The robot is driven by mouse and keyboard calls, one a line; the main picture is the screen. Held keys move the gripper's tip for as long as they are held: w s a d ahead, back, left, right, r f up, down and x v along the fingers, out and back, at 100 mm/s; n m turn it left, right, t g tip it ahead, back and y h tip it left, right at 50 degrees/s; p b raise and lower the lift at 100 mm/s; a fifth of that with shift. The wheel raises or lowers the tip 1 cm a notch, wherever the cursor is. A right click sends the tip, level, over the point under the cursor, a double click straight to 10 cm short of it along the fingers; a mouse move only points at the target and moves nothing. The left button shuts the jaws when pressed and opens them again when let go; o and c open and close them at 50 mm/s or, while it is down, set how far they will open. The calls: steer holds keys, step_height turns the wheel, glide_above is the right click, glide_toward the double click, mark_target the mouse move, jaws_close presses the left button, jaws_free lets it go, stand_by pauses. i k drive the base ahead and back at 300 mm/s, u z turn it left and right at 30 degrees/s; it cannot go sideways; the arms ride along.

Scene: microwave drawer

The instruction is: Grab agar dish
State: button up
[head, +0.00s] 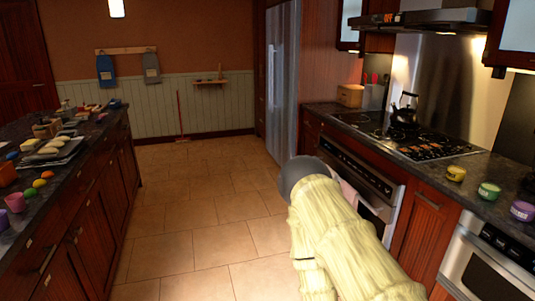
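I cannot make out an agar dish for certain in the head view. No gripper fingers show, so I cannot see whether anything is held.
Yellow (456,174), green (489,191) and purple (522,211) labelled containers stand on the right counter. A black kettle (404,109) sits on the stove (425,145). An oven and a steel fridge (283,85) line the right. The tiled floor (205,200) between the counters is clear.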

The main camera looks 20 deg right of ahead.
mark_target(487, 191)
steer(key=z, duration=0.85)
steer(key=i, duration=1.1)
steer(key=z, duration=0.85)
